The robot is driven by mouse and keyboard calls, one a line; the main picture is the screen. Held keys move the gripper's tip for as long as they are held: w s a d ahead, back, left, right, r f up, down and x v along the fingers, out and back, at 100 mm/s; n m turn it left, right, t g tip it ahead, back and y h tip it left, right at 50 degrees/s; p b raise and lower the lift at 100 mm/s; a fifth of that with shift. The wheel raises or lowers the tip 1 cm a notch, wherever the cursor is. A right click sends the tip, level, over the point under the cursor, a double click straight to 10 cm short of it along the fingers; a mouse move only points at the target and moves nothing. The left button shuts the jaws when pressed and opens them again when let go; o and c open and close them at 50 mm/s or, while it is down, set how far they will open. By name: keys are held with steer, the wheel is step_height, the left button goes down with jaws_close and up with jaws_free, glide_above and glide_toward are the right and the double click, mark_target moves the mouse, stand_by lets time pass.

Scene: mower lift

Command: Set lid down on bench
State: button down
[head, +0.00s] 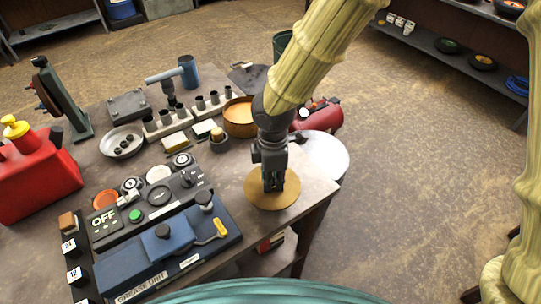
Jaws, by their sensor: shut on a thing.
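A round tan-gold lid (258,201) is at the front right corner of the bench (318,187). My gripper (273,187) points down over the middle of the lid and is shut on it. The fingers cover the part they grip. The lid looks about level. I cannot tell whether its underside touches the bench top or is a little above it.
A blue grease unit (168,248) and a black control panel (150,205) stand left of the lid. A white disc (325,155) and red cylinder (320,115) lie to the right.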

steer(key=w+p, duration=0.1)
steer(key=w, duration=0.2)
steer(key=w+p, duration=0.1)
steer(key=w, duration=0.2)
steer(key=w+p, duration=0.1)
steer(key=w, duration=0.2)
steer(key=shift+f, duration=0.35)
steer(key=shift+w+f+p, duration=0.1)
steer(key=shift+f+p, duration=0.7)
steer(key=shift+f, duration=1)
steer(key=shift+f, duration=0.2)
steer(key=c, duration=1.3)
jaws_free()
steer(key=shift+c, duration=0.2)
steer(key=shift+r, duration=0.15)
step_height(320, 180, up, 12)
steer(key=b, duration=0.2)
steer(key=shift+b, duration=0.4)
